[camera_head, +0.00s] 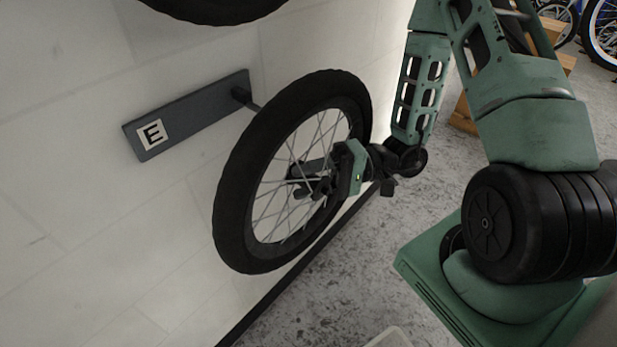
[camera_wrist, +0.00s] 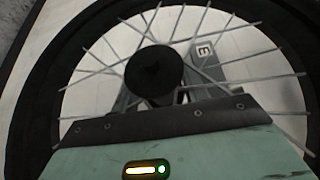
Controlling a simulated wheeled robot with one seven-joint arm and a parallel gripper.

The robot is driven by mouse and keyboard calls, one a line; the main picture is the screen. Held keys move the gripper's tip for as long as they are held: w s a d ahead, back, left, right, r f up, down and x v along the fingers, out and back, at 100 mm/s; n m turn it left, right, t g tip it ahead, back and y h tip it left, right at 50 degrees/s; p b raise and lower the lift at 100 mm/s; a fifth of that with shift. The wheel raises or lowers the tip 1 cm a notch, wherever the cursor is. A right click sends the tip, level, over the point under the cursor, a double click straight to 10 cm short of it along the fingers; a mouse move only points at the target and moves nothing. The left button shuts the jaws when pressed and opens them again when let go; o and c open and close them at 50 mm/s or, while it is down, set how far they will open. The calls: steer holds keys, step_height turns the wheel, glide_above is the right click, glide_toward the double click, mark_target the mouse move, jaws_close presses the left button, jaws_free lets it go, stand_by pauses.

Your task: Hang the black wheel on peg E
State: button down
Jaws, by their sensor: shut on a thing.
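The black wheel (camera_head: 240,187) is upright near the wall in the head view, with silver spokes and a thick black tyre. My gripper (camera_head: 312,180) is shut on the wheel at its hub. In the wrist view the hub (camera_wrist: 154,73) and spokes fill the middle, with the tyre around them. Peg E (camera_head: 243,97) sticks out from a dark plate (camera_head: 190,115) with an "E" label (camera_head: 152,135) on the wall. The peg's outer end meets the upper left edge of the tyre in the picture; whether it passes behind the wheel or into it is hidden.
Another black tyre (camera_head: 215,8) hangs above on the pale wall (camera_head: 70,80). A dark skirting strip (camera_head: 300,266) runs along the wall's foot. Wooden stands (camera_head: 463,112) and bikes (camera_head: 600,35) are at the back right.

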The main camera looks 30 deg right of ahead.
steer(key=w+a+f, duration=0.2)
steer(key=w+a, duration=0.1)
steer(key=w, duration=0.7)
steer(key=shift+w+a+f+b, duration=0.15)
steer(key=shift+a+f+b, duration=0.05)
steer(key=shift+b, duration=0.15)
stand_by(1.2)
stand_by(0.7)
steer(key=c, duration=0.7)
jaws_free()
steer(key=shift+o, duration=0.2)
steer(key=shift+f, duration=0.15)
steer(key=s+d+b, duration=0.1)
steer(key=d, duration=0.4)
steer(key=s+d, duration=0.1)
steer(key=d, duration=0.5)
steer(key=s+d+b, duration=0.1)
steer(key=d, duration=0.5)
steer(key=shift+s+b, duration=0.2)
steer(key=shift+b, duration=0.15)
